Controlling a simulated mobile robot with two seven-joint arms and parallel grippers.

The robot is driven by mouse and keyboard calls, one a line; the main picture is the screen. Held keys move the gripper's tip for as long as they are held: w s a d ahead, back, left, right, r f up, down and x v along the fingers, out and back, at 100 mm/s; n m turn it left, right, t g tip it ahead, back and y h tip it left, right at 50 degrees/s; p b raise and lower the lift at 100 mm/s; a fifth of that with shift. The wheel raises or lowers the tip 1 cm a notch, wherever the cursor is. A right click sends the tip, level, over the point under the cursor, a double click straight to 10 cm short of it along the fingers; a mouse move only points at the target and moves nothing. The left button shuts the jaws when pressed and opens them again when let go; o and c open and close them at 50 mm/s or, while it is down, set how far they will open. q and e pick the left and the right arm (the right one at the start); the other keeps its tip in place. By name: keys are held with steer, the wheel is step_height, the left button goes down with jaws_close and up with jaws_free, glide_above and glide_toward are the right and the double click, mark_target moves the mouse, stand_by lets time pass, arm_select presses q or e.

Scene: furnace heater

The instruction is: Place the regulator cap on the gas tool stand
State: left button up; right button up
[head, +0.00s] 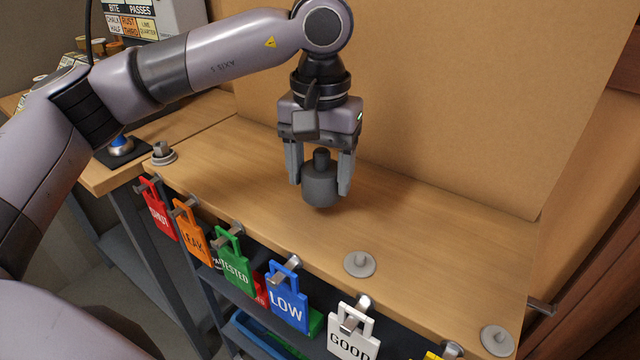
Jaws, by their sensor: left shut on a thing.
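My left gripper (319,184) points straight down over the wooden bench top and is shut on a dark grey cylinder with a narrower knob on top, which looks like the regulator cap (321,192). The cap is upright between the two fingers. Its underside is close to the wood; I cannot tell if it touches. A round grey base with a short peg (359,264) stands at the bench's front edge, right of and nearer than the cap. Similar bases sit at the right corner (497,341) and left corner (163,154). I cannot tell which is the gas tool stand. My right gripper is not in view.
Coloured tags hang on hooks along the front edge, among them red (158,212), orange (190,236), green (233,262), blue (287,299) and white (352,335). A tall brown panel (440,100) closes the back. The bench top right of the cap is clear.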

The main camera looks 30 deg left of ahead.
arm_select(q)
step_height(320, 180, down, 3)
steer(key=shift+r, duration=0.2)
steer(key=shift+f, duration=0.15)
steer(key=o, duration=1.2)
